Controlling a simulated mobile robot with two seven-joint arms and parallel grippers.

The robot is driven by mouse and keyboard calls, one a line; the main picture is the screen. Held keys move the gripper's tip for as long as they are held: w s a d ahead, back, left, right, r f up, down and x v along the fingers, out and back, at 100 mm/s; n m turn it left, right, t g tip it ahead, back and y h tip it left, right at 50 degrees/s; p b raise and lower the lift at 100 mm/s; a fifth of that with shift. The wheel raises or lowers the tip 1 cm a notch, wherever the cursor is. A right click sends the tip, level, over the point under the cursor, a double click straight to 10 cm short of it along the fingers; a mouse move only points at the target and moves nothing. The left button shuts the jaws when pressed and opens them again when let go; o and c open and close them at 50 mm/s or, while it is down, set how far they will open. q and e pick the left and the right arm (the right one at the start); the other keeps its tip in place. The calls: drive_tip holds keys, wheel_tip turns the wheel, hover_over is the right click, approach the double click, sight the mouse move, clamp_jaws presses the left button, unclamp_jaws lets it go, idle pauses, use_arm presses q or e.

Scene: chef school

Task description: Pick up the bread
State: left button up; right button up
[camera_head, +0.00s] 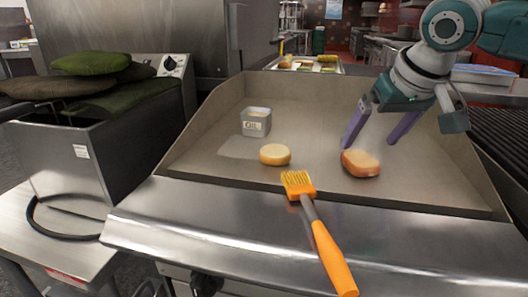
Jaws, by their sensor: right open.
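A brown-crusted piece of bread (361,164) lies on the steel griddle (300,101) at the right of centre. A second, paler round piece of bread (275,155) lies to its left, in front of the oil container. My right gripper (371,144) is open, its two purple fingers pointing down just above and behind the brown-crusted piece. One finger is at its upper left and the other to its upper right. I cannot tell whether they touch it; nothing is held. My left gripper is not in view.
A white oil container (256,122) stands on the griddle. An orange brush (322,236) lies across the front edge. Raised griddle walls stand at the sides and back. Green and brown cushion-like items (90,80) are at the left. The front ledge is otherwise clear.

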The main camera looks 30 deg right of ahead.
sight(362, 159)
drive_tip(key=x, duration=0.2)
drive_tip(key=s+b+x, duration=0.1)
drive_tip(key=x, duration=0.1)
drive_tip(key=shift+w+d+f, duration=0.15)
drive_tip(key=shift+w+f, duration=0.1)
drive_tip(key=shift+f, duration=0.3)
drive_tip(key=shift+w+f+b, duration=0.25)
drive_tip(key=shift+f+b, duration=0.05)
drive_tip(key=c, duration=1.4)
drive_tip(key=shift+o, duration=0.2)
wheel_tip(362, 159, up, 20)
drive_tip(key=p, duration=0.4)
